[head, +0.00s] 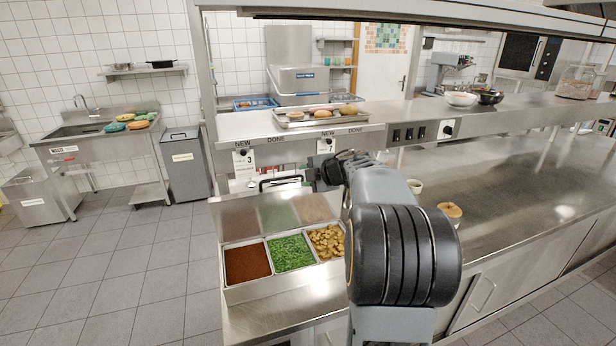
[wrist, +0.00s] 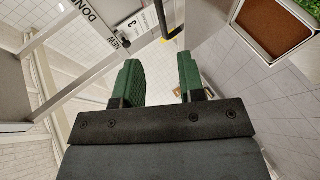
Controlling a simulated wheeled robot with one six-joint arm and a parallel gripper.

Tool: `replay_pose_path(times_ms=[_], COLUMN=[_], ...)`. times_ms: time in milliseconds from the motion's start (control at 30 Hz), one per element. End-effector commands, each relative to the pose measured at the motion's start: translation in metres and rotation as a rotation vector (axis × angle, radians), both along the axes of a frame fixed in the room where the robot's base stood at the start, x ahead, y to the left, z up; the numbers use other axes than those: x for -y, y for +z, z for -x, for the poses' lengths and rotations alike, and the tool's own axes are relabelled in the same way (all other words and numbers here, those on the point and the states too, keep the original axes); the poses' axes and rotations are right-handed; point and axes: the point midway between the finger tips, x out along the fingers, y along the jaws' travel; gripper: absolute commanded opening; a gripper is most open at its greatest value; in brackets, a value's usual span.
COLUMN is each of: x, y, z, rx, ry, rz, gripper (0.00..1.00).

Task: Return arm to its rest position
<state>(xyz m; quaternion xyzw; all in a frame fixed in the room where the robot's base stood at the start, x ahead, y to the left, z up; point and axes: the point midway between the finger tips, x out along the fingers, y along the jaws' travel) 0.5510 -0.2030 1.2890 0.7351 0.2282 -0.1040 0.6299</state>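My gripper (wrist: 159,62) shows in the wrist view with its two green-padded fingers apart and nothing between them. In the head view my grey and black arm (head: 382,215) reaches forward over the counter, toward the shelf edge. Its black wrist end is in front of the ticket rail, above and behind the pans of food. The gripper's fingers cannot be made out clearly in the head view.
The steel counter (head: 500,185) bears food pans, with red sauce (head: 247,264), chopped greens (head: 290,253) and brown pieces (head: 328,241). A raised shelf (head: 400,113) with a tray (head: 290,122) runs behind. A small cup (head: 415,186) and a topped cup (head: 450,210) stand right of my arm.

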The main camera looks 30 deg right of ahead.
Motion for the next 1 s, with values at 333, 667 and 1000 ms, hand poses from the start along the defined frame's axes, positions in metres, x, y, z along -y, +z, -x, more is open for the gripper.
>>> replay_pose_path(times_ms=[333, 667, 1000], x=[0.000, 0.011, 0.074], y=[0.001, 0.003, -0.021], z=[0.001, -0.002, 0.050], rx=[0.000, 0.017, 0.073], ry=[-0.001, -0.057, -0.921], rz=[0.000, 0.028, -0.261], gripper=[0.36, 0.36, 0.36])
